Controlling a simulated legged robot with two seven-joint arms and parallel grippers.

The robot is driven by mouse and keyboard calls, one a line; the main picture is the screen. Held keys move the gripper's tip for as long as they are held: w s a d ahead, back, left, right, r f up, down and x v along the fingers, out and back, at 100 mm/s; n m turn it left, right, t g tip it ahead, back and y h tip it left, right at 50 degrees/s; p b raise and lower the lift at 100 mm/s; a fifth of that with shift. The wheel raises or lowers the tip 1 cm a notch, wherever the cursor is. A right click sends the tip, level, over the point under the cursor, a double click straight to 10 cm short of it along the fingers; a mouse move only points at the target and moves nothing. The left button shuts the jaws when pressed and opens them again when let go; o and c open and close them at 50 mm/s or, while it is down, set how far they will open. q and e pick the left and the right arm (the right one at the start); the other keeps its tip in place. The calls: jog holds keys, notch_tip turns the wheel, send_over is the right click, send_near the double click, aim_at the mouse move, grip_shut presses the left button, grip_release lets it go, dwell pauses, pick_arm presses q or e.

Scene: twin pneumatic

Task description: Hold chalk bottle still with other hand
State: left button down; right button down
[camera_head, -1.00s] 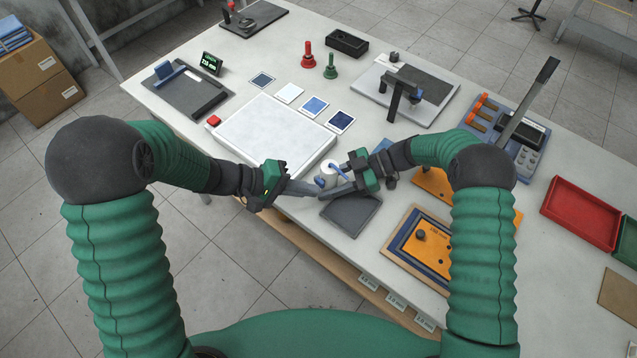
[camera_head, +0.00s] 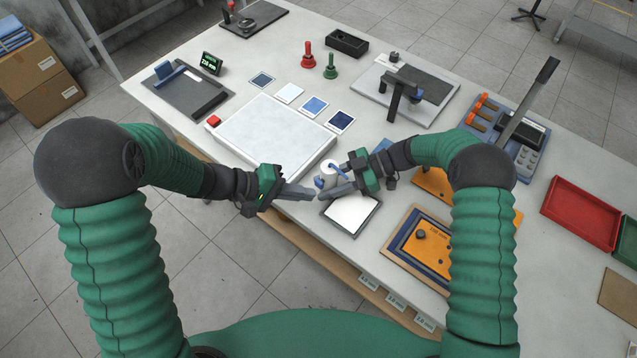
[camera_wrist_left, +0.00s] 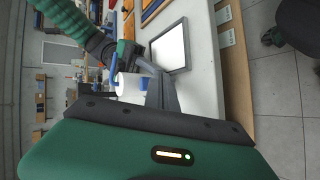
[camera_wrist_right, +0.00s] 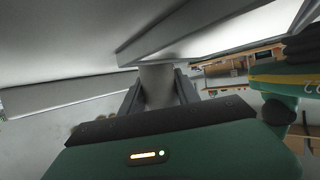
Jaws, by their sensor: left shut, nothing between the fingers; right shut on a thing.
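The chalk bottle (camera_head: 329,168) is a small white cylinder with blue parts, standing near the table's front edge. It also shows in the left wrist view (camera_wrist_left: 130,86). My right gripper (camera_head: 333,188) is shut on it from the right. In the right wrist view a pale cylinder (camera_wrist_right: 158,86) sits between its fingers. My left gripper (camera_head: 312,193) is shut and empty. Its tips are just left of the bottle's blue part (camera_head: 319,183), close to the right fingers. Whether they touch the blue part cannot be told.
A dark-framed pad with a bright white face (camera_head: 352,213) lies just in front of the bottle. A large white slab (camera_head: 262,133) lies behind my left gripper. An orange board (camera_head: 425,252) and a black stand (camera_head: 398,100) are to the right.

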pick_arm(q)
jog(key=s+a, duration=0.3)
jog(key=shift+s+a, duration=0.15)
jog(key=shift+s, duration=0.25)
dwell(0.6)
pick_arm(e)
jog(key=c, duration=0.8)
grip_release()
